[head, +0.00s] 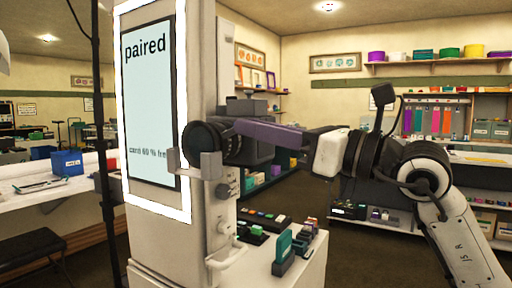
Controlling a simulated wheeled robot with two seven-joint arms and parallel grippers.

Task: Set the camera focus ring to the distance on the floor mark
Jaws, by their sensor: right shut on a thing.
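The camera (250,143) is a dark body mounted on the side of the pale booth column, with its round black lens facing left. The focus ring (207,137) is the dark ring around the lens; its scale is not readable. My right gripper (238,129) comes in from the right, its long purple finger reaching across the camera body to the ring. It is shut on the ring; the grip itself is partly hidden. No floor mark with a distance is visible. My left gripper is not in view.
A lit screen (149,105) on the column reads "paired", with a card line below. A white counter (300,262) below holds small coloured items. A black stand pole (101,140) rises at left. Shelves line the back.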

